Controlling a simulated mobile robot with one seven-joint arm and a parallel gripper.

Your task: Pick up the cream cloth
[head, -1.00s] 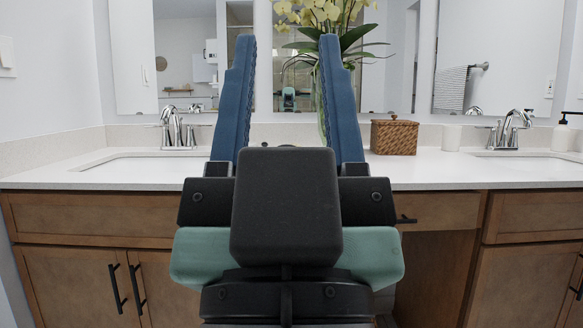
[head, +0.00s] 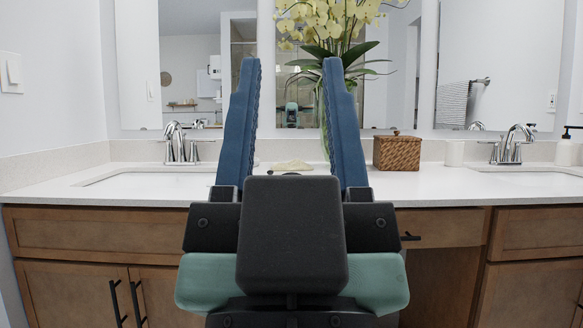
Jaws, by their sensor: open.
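The cream cloth (head: 292,166) lies as a low, crumpled heap on the white counter, toward the back and near the middle. It shows between the two blue fingers of my gripper (head: 291,68). My gripper is open and empty, its fingers pointing up in the picture with a wide gap between them. The near side of the cloth is partly hidden by my gripper's body. A small dark thing, too unclear to name, shows just in front of the cloth. I cannot tell how far the fingertips are from the cloth.
Sinks with chrome faucets (head: 180,146) are at left and right. A white cup (head: 454,154) and soap dispenser (head: 566,148) stand right. Wooden cabinets (head: 90,229) front the white counter (head: 440,184).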

